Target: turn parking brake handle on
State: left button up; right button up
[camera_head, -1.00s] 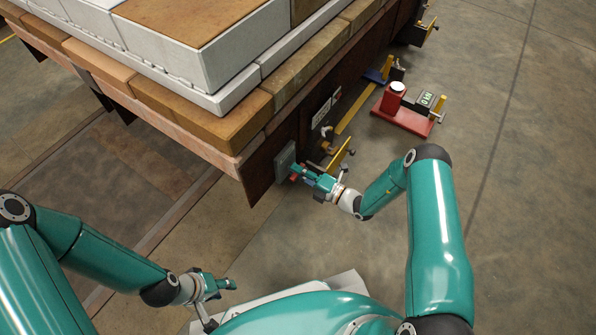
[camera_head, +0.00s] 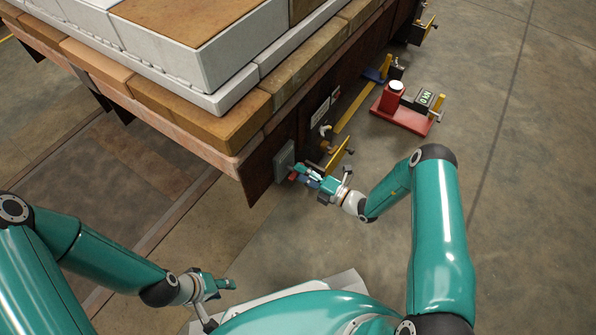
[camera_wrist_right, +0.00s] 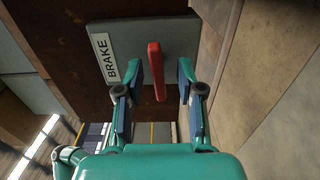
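The parking brake handle is a red lever (camera_wrist_right: 156,72) on a grey plate (camera_wrist_right: 110,45) with a white BRAKE label (camera_wrist_right: 104,58), in the right wrist view. The plate also shows on the cart's side in the head view (camera_head: 284,160). My right gripper (camera_wrist_right: 157,88) is open, with one finger on each side of the red lever. I see gaps between the lever and both fingers. In the head view my right gripper (camera_head: 303,174) is close to the plate. My left gripper (camera_head: 226,284) is far from the handle, at the lower left; its fingers are too small to judge.
The cart (camera_head: 268,190) carries stacked blocks (camera_head: 215,115) and fills the upper left. Yellow and black fittings (camera_head: 340,155) stick out of its side near my right gripper. A red device (camera_head: 402,117) stands on the floor beyond. The floor at right is clear.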

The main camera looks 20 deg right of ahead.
jog(key=v, duration=1)
jog(key=shift+s, duration=0.2)
jog(key=shift+d, duration=0.1)
